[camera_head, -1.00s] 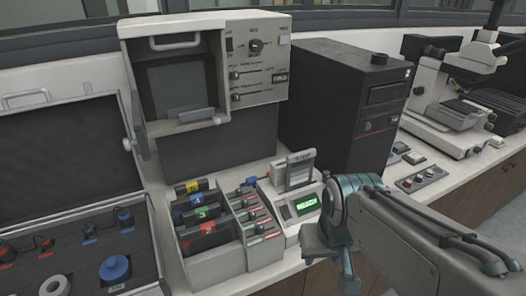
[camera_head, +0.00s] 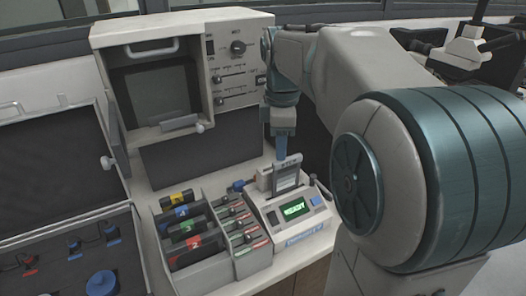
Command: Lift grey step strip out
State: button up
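The grey step strip (camera_head: 287,175) stands upright in the back of a small white device (camera_head: 272,217) with a lit green display reading READY. My gripper (camera_head: 283,150) points down directly over the strip, its tips at or just behind the strip's top edge. The fingers look narrow and nearly in line from this side, so I cannot tell whether they are open or shut, or touching the strip. The strip's lower end is hidden in the device.
A large beige instrument (camera_head: 241,75) rises behind. An open case (camera_head: 120,238) lies far left. My arm covers the right side.

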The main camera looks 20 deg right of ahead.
jog(key=w+d+r+n+p, duration=0.1)
jog(key=w+d+r+n, duration=0.3)
jog(key=w+n, duration=0.15)
send_over(287, 158)
jog(key=shift+n+g, duration=0.25)
jog(key=shift+g, duration=0.15)
jog(key=f, duration=0.8)
jog(key=shift+s+f, duration=0.1)
jog(key=shift+s, duration=0.25)
jog(key=shift+w+f, duration=0.15)
jog(key=shift+f, duration=1.2)
jog(key=shift+w+f, duration=0.15)
jog(key=shift+f, duration=1.15)
grip_shut()
